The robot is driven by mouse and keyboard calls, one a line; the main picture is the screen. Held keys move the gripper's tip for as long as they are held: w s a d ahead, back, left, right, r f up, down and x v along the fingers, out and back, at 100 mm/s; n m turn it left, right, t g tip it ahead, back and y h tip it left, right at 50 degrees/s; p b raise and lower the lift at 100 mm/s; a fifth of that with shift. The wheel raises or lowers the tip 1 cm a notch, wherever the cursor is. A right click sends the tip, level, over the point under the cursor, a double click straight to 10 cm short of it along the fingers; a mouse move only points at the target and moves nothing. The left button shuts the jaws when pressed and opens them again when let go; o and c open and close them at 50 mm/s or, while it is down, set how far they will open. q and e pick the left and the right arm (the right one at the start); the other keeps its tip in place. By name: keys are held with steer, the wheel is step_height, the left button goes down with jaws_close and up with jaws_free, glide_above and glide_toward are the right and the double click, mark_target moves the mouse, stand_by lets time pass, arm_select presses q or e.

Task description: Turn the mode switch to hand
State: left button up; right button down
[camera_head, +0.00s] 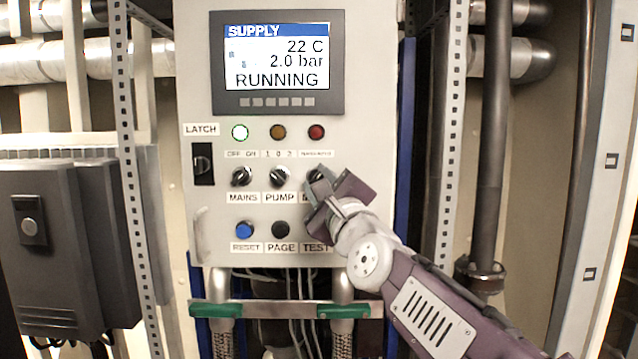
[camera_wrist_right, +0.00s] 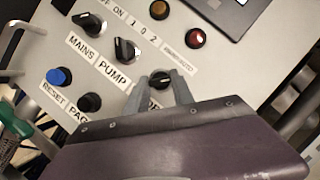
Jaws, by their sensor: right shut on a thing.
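The mode switch (camera_head: 314,175) is the third black knob in the row on the grey panel, right of the MAINS and PUMP knobs. Its label is mostly hidden behind my gripper, with only an M showing. My right gripper (camera_head: 320,187) is shut on this knob. In the right wrist view, the knob (camera_wrist_right: 160,77) sits between the two grey fingertips (camera_wrist_right: 163,88). The small position label (camera_wrist_right: 181,49) above it is too blurred to read, and I cannot tell which way the knob points. My left gripper is not in view.
The PUMP knob (camera_head: 280,176) and MAINS knob (camera_head: 242,176) are close on the left. The RESET button (camera_head: 244,230) and PAGE button (camera_head: 281,229) sit below. The display (camera_head: 277,62) reads RUNNING. A green-ended bar (camera_head: 285,310) crosses below the panel.

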steer(key=shift+r+n+g+y+p, duration=0.15)
steer(key=shift+n+g+y+p, duration=0.4)
steer(key=shift+n, duration=1.05)
steer(key=shift+r+n+g+p, duration=0.25)
steer(key=shift+n+g+p, duration=0.35)
steer(key=shift+n, duration=0.5)
steer(key=n+p, duration=0.2)
steer(key=p, duration=0.1)
steer(key=n+g+h+p, duration=0.1)
steer(key=n+p, duration=0.1)
steer(key=p, duration=0.1)
steer(key=n+g+p, duration=0.1)
steer(key=n+p, duration=0.1)
steer(key=p, duration=0.2)
steer(key=shift+r+n+h, duration=0.3)
steer(key=shift+r+h, duration=0.05)
steer(key=shift+f+n+g+p, duration=0.1)
steer(key=shift+n+g+p, duration=0.2)
steer(key=shift+p, duration=0.15)
steer(key=shift+f+n+h, duration=0.15)
steer(key=shift+n+h, duration=0.25)
steer(key=shift+n, duration=0.2)
steer(key=shift+f+n+g+h, duration=0.1)
steer(key=shift+n+g+h, duration=0.25)
steer(key=shift+n, duration=0.45)
